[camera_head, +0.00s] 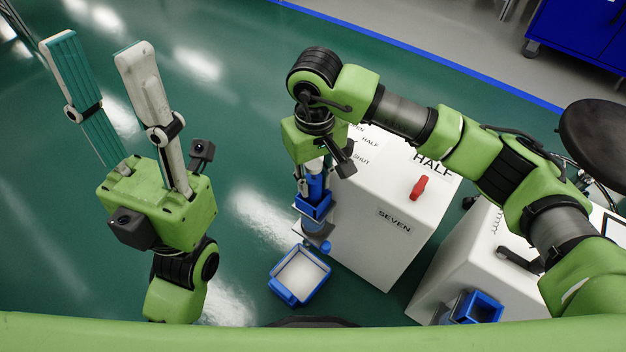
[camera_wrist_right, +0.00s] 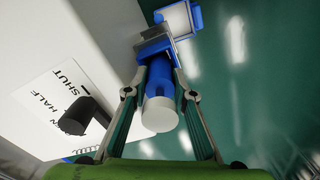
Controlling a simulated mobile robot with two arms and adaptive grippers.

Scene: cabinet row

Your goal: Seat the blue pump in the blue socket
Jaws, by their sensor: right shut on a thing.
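The blue pump (camera_head: 316,186) is upright at the left side of the white cabinet marked SEVEN. In the right wrist view the pump (camera_wrist_right: 160,80) shows a blue body and a white round end. My right gripper (camera_wrist_right: 158,75) points down with its fingers shut on either side of the pump. The blue socket (camera_head: 312,208) sticks out from the cabinet directly below the pump; it also shows in the right wrist view (camera_wrist_right: 155,45). The pump's lower end meets or overlaps the socket; I cannot tell how deep it sits. My left gripper (camera_head: 98,50) is open and empty, pointing up.
A blue tray with a pale inside (camera_head: 299,277) lies below the socket. Cabinet SEVEN (camera_head: 370,235) has a red handle (camera_head: 418,187) on top; a black handle (camera_wrist_right: 78,115) is near my right gripper. Another cabinet with a blue holder (camera_head: 480,307) stands right. The left floor is clear.

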